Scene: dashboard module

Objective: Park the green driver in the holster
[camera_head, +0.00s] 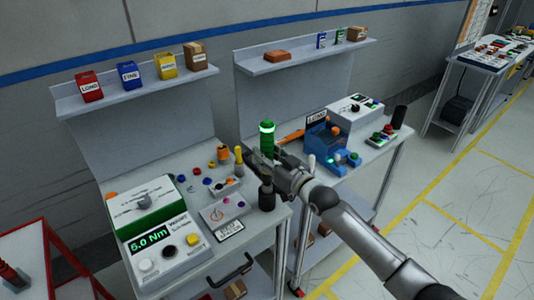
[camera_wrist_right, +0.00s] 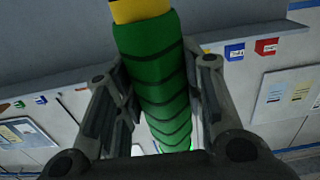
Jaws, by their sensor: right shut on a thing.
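The green driver (camera_head: 267,139) stands about upright in the head view, with a pale glowing ring near its top. My right gripper (camera_head: 272,162) is shut on it, above the gap between the two benches. In the right wrist view the driver's ribbed green body (camera_wrist_right: 160,85) runs between the two fingers, with a yellow band (camera_wrist_right: 138,9) at the picture's top edge. The driver's lower end is hidden behind my gripper in the head view. A black cylinder (camera_head: 267,197) stands on the left bench just below the gripper; I cannot tell whether it is the holster. My left gripper is out of view.
The left bench holds a torque box (camera_head: 157,235) reading 5.0 Nm, a yellow-handled tool (camera_head: 239,162) and small coloured parts. The right bench holds a blue fixture (camera_head: 323,146), an orange bar (camera_head: 291,136) and another black cylinder (camera_head: 399,117). Shelves with boxes stand behind.

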